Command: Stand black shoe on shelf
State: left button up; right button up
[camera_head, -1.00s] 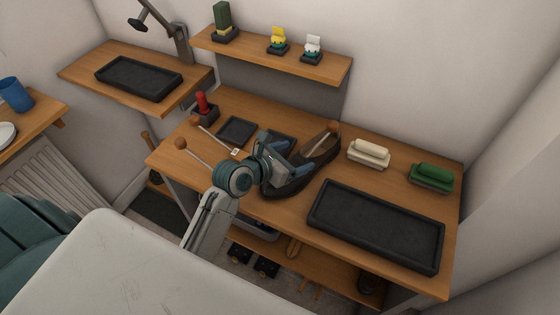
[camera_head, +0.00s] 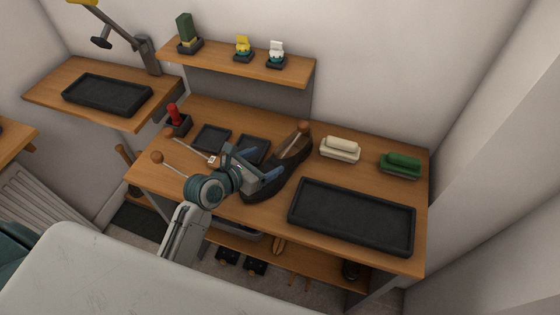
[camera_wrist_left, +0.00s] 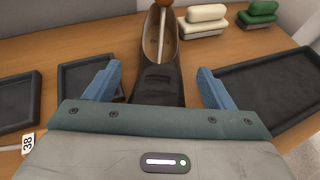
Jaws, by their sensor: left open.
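The black shoe (camera_head: 292,165) stands on the workbench, with a wooden-knobbed rod in its opening. It also shows in the left wrist view (camera_wrist_left: 160,83), lying lengthwise between the fingers. My left gripper (camera_head: 262,168) is open at the near end of the shoe. Its blue fingers are on either side, with gaps visible in the wrist view. I cannot tell how high the fingers are above the bench. The wall shelf (camera_head: 225,62) runs behind the bench, and a lower shelf (camera_head: 325,268) shows under it. My right gripper is not in view.
A large black tray (camera_head: 352,216) lies right of the shoe. Cream (camera_head: 340,149) and green (camera_head: 400,165) brushes stand behind it. Small black trays (camera_head: 211,138) and a red-handled item (camera_head: 174,120) are left. The wall shelf holds three small items. Several dark shoes (camera_head: 228,257) show below.

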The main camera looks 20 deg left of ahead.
aim_at(278, 155)
pick_arm(q)
jog(key=shift+x, duration=0.9)
jog(key=shift+w+d, duration=0.15)
jog(key=shift+w, duration=0.1)
jog(key=p+x, duration=0.2)
jog(key=x, duration=0.2)
jog(key=shift+f, duration=0.15)
jog(key=shift+w+d+f, duration=0.1)
jog(key=shift+w+f, duration=0.05)
jog(key=shift+c, duration=1.2)
grip_shut()
